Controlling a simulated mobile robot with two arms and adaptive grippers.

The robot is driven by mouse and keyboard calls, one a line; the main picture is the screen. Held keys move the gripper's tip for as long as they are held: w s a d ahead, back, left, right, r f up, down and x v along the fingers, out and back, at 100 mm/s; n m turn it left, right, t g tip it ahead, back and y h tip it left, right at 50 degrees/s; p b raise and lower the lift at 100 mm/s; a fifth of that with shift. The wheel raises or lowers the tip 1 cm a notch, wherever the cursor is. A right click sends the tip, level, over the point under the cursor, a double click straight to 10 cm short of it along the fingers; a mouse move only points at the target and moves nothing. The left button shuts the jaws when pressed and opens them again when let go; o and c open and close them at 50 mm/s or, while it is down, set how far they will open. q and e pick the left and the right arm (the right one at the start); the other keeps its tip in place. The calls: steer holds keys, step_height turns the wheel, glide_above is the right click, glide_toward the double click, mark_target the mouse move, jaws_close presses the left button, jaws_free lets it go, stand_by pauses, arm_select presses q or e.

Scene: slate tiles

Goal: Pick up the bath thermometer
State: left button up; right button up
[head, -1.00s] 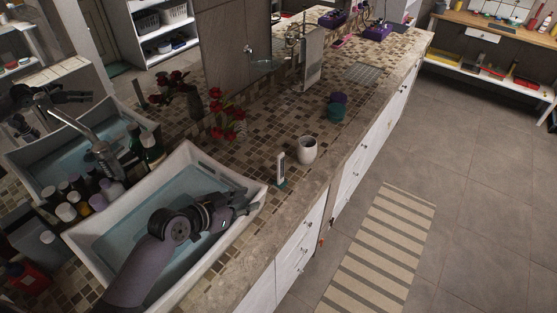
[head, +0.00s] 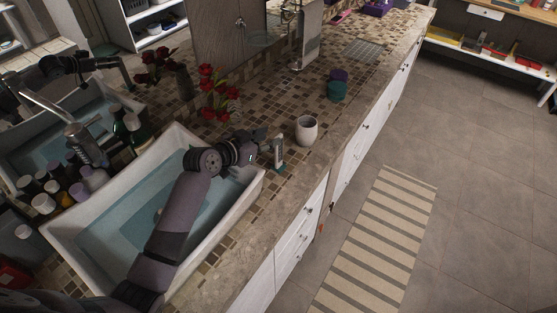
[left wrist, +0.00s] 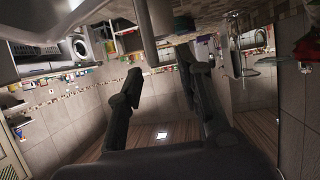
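The bath thermometer (head: 278,152) looks like a slim, upright white piece with a dark face and a teal foot. It stands on the tiled counter just right of the sink. In the head view my left gripper (head: 262,140) is beside its left side, at about its upper part. In the left wrist view the two dark fingers (left wrist: 163,85) are spread wide with nothing held between them. My right gripper is not in view.
A white cup (head: 306,130) stands close right of the thermometer. Red flowers (head: 213,90) stand behind my gripper, and teal and purple jars (head: 337,88) are farther back. The white sink (head: 85,240) lies under my arm. Bottles (head: 60,185) crowd its left side. The counter front is clear.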

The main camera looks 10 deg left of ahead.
mark_target(279, 135)
arm_select(q)
steer(key=b+x, duration=0.1)
steer(key=x, duration=0.1)
steer(key=b+x, duration=0.2)
steer(key=shift+s+d+f, duration=0.1)
steer(key=shift+d+f, duration=0.1)
steer(key=shift+d, duration=0.25)
steer(key=shift+w+d+f, duration=0.1)
steer(key=shift+w, duration=0.3)
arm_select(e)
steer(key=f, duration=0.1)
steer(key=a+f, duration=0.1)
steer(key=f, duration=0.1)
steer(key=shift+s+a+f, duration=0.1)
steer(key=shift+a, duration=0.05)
arm_select(q)
steer(key=shift+c, duration=0.8)
steer(key=c, duration=0.4)
jaws_close()
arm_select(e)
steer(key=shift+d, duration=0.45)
